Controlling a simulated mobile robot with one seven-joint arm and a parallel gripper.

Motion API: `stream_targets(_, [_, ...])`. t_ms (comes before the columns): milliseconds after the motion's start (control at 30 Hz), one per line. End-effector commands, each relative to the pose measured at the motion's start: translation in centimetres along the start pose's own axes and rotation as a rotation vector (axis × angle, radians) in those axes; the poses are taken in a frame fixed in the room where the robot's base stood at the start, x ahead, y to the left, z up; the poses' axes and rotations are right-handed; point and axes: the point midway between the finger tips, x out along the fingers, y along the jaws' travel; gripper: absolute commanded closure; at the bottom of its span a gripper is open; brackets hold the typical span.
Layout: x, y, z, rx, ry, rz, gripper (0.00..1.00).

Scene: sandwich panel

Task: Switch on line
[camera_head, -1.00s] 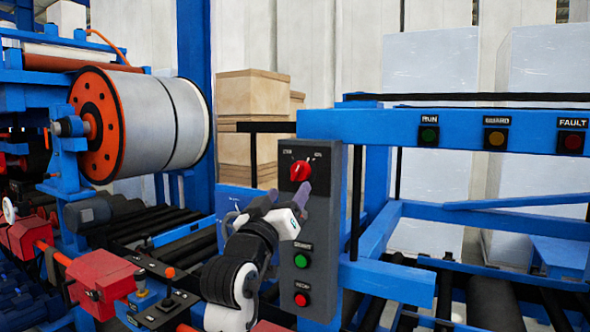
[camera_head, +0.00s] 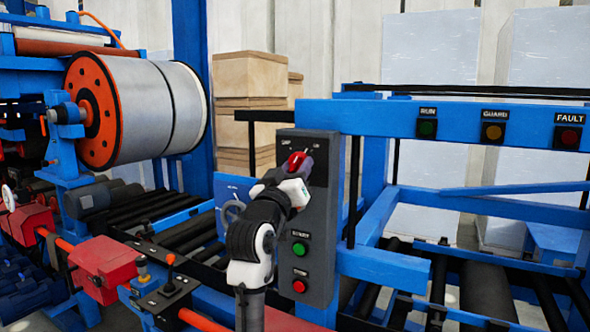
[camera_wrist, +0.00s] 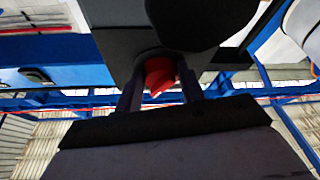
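The red selector knob (camera_head: 297,159) sits near the top of the grey control panel (camera_head: 319,222). The lettering above it is too blurred to read fully. My gripper (camera_head: 303,168) is at the knob and partly hides it. In the wrist view, the red knob (camera_wrist: 160,75) lies between my two fingers (camera_wrist: 160,90), with one finger on each side and slight gaps showing. The fingers look apart, not clamped; contact is hard to tell. Below the knob are a green button (camera_head: 299,250) and a red button (camera_head: 299,286).
RUN (camera_head: 427,128), GUARD (camera_head: 492,131) and FAULT (camera_head: 568,136) lamps are on the blue beam at right. A large coil (camera_head: 150,110) and red clamps (camera_head: 100,272) stand left. Boxes (camera_head: 250,100) are behind. A small lever box (camera_head: 165,300) is beside my arm.

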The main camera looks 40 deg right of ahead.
Motion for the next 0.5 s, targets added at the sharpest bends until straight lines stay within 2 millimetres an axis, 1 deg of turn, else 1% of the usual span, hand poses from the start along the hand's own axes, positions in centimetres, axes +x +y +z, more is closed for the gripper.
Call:
stream_targets(33, [-0.01,-0.01,0.00,0.000,0.000,0.000,0.75])
stream_targets(100, [-0.02,-0.01,0.00,0.000,0.000,0.000,0.84])
stream_targets(267, [-0.14,-0.22,0.22,0.038,0.001,0.013,0.84])
stream_targets(500, [-0.20,-0.51,0.22,0.213,0.002,0.086,0.84])
